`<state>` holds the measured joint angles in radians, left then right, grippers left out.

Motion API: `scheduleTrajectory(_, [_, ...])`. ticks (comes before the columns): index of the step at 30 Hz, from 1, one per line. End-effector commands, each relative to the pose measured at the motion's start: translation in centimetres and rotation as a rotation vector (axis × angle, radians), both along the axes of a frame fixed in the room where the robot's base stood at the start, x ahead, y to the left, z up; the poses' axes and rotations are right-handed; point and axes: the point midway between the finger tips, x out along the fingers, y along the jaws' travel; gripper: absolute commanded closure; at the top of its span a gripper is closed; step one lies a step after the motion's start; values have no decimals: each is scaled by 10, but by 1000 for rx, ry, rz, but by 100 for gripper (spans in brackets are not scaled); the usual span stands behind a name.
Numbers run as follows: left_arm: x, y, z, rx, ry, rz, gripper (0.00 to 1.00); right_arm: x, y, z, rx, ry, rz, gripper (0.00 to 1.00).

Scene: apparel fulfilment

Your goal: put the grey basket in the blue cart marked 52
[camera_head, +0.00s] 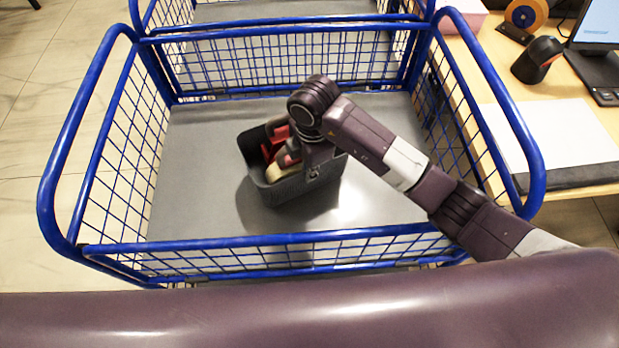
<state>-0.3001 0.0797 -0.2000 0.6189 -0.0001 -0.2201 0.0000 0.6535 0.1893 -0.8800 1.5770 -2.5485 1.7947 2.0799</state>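The grey basket (284,192) is inside the blue wire cart (262,242), over the middle of its grey floor. It holds red and tan items, partly covered by my arm. I cannot tell whether the basket rests on the floor or hangs just above it. My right gripper (314,170) points down at the basket's right part. Its fingers are hidden by its own body and the basket, so their grip does not show. My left gripper is not in view. No number 52 can be read on the cart.
Another blue cart (285,12) stands directly behind. The cart floor is clear around the basket.

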Motion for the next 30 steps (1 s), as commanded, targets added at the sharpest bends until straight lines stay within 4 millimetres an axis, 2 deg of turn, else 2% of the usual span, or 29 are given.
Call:
scheduleTrajectory(7, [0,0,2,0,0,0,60,0,1,-31,3,-1,0,100])
scheduleTrajectory(20, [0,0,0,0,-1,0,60,1,1,-38,2,-3,1,100])
scheduleTrajectory(26, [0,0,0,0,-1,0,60,-1,0,-39,-1,2,1,78])
scheduleTrajectory(30, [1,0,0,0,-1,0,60,-1,0,-39,-1,2,1,78])
